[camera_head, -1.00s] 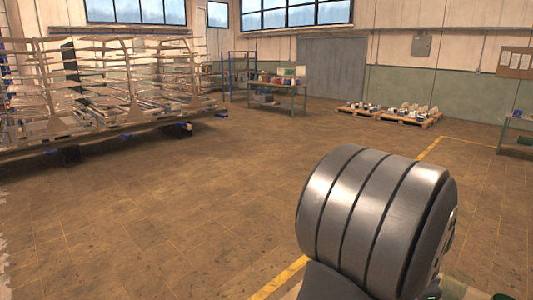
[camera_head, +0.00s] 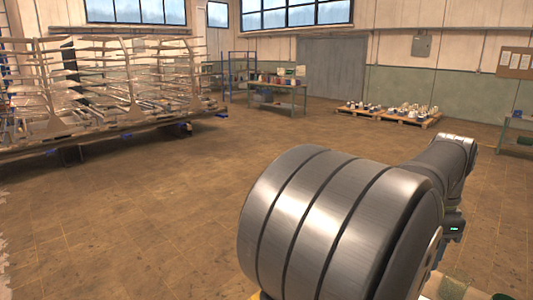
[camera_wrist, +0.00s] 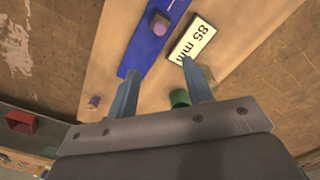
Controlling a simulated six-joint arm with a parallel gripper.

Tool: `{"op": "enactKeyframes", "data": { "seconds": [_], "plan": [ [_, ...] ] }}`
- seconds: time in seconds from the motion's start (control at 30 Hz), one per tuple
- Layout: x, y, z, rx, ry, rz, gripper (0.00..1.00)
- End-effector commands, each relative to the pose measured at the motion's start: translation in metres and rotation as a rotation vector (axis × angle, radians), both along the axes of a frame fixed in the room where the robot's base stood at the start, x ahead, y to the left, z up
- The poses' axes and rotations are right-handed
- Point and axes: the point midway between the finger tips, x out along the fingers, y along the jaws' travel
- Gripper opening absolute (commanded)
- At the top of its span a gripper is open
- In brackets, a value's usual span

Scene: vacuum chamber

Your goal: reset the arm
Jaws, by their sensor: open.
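My gripper (camera_wrist: 161,66) shows in the wrist view with its two blue-grey fingers spread apart. No object is clamped between the fingertips. Below it is a wooden board (camera_wrist: 110,50) with a blue strip (camera_wrist: 148,42) and a white label reading "85 mm" (camera_wrist: 193,41). A green cylinder (camera_wrist: 180,98) shows between the fingers, nearer the right one. In the head view my grey arm fills the lower right and extends to the right; the fingers cannot be made out there.
A purple peg (camera_wrist: 160,25) stands on the blue strip, and a red box (camera_wrist: 21,121) is at the left of the wrist view. In the head view, a metal rack (camera_head: 110,90), a green workbench (camera_head: 278,90) and loaded pallets (camera_head: 390,113) stand far off. The floor between is clear.

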Motion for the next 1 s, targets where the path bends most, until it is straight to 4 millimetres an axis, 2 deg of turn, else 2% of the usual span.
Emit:
{"op": "enactKeyframes", "data": {
  "seconds": [0.03, 0.1, 0.9, 1.0],
  "plan": [
    [0.000, 0.000, 0.011, -0.003, -0.003, 0.000, 0.46],
    [-0.001, 0.001, -0.011, 0.004, 0.004, 0.000, 0.46],
    [-0.001, 0.001, -0.173, 0.004, 0.004, 0.000, 0.46],
    [-0.016, -0.016, -0.168, 0.000, 0.000, -0.005, 0.46]
  ]
}}
